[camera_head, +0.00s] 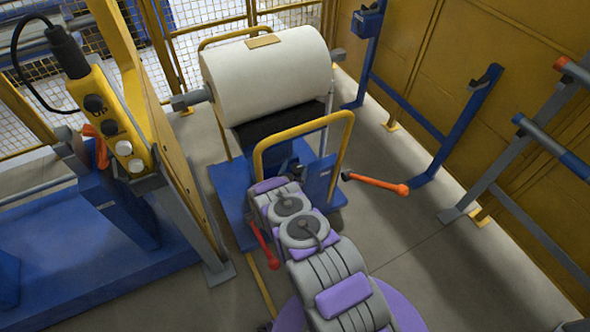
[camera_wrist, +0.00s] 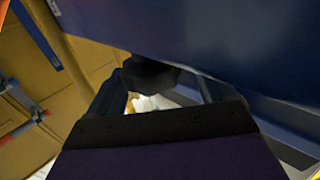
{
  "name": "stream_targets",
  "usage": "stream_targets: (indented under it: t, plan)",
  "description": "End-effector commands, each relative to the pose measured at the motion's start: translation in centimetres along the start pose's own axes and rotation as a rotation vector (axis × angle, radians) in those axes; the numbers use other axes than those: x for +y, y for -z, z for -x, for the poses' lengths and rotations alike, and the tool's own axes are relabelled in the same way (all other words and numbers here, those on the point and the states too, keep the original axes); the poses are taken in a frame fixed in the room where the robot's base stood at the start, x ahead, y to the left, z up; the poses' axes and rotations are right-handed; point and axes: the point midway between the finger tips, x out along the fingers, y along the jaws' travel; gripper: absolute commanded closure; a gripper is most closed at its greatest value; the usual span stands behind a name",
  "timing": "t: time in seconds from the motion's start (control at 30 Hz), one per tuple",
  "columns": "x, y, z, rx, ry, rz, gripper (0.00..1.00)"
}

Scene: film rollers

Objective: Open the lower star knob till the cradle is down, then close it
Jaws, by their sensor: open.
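The large white roll (camera_head: 268,75) rests on a dark cradle (camera_head: 285,124) above a blue wheeled cart (camera_head: 230,205) with a yellow push handle (camera_head: 343,140). My arm reaches forward to the cart's handle side, and my gripper is mostly hidden there in the head view. In the wrist view my gripper (camera_wrist: 160,88) is open. A dark rounded piece (camera_wrist: 148,74), which looks like a star knob, sits at the far end between its fingers, under a blue panel (camera_wrist: 210,35). I cannot tell whether the fingers touch it or whether it is the lower knob.
An orange-tipped lever (camera_head: 378,184) sticks out right of the cart and a red one (camera_head: 262,246) left. A yellow control box (camera_head: 112,120) stands at left. Blue and grey racks (camera_head: 455,135) line the yellow wall. Clear floor (camera_head: 440,255) lies at right.

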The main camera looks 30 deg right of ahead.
Motion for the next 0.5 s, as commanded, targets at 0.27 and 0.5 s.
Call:
stream_targets:
  t: [0.27, 0.5]
  plan:
    - [0.03, 0.02, -0.34, 0.000, -0.001, 0.002, 0.17]
    - [-0.12, 0.08, -0.19, 0.002, -0.001, 0.004, 0.33]
